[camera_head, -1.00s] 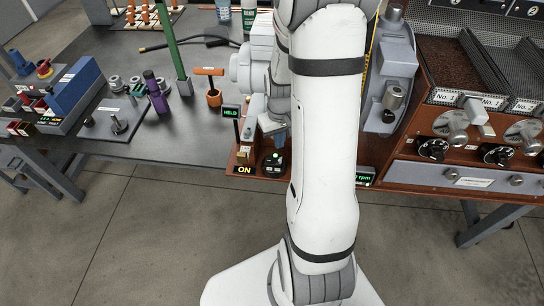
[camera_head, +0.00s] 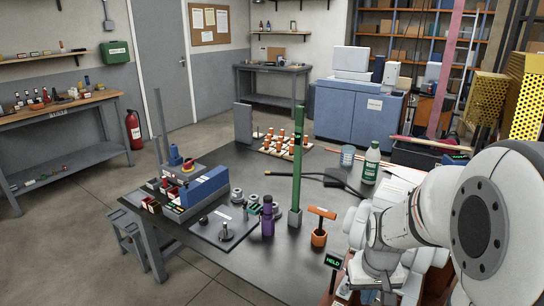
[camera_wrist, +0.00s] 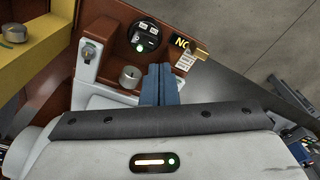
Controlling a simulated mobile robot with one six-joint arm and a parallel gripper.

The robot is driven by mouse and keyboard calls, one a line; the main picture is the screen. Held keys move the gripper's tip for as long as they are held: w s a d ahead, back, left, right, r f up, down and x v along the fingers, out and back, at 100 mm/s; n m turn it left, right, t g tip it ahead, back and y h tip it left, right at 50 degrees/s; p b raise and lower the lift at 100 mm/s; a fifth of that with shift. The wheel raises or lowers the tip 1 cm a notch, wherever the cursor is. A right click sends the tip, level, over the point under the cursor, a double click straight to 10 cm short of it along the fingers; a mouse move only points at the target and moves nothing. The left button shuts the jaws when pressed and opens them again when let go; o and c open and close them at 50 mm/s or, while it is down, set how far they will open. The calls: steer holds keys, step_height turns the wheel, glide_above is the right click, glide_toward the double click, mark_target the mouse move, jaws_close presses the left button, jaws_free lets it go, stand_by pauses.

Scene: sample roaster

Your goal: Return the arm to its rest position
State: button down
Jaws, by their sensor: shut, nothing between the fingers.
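My arm (camera_head: 420,215) is folded up at the right of the head view, its large white joint close to the camera. My gripper (camera_wrist: 159,70) shows in the wrist view as two blue-grey fingers side by side, shut and empty. I cannot tell whether the fingertips touch the panel. The gripper cannot be made out in the head view.
A HELD display (camera_head: 334,261) stands near my arm. Floor shows at left.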

steer(key=s+a+r+t+p, duration=0.1)
steer(key=s+a+r, duration=0.6)
steer(key=s+r, duration=0.2)
step_height(320, 180, up, 2)
steer(key=shift+s+a+r+n+t+p, duration=0.2)
steer(key=shift+s+n+t+p, duration=0.1)
steer(key=shift+s, duration=0.05)
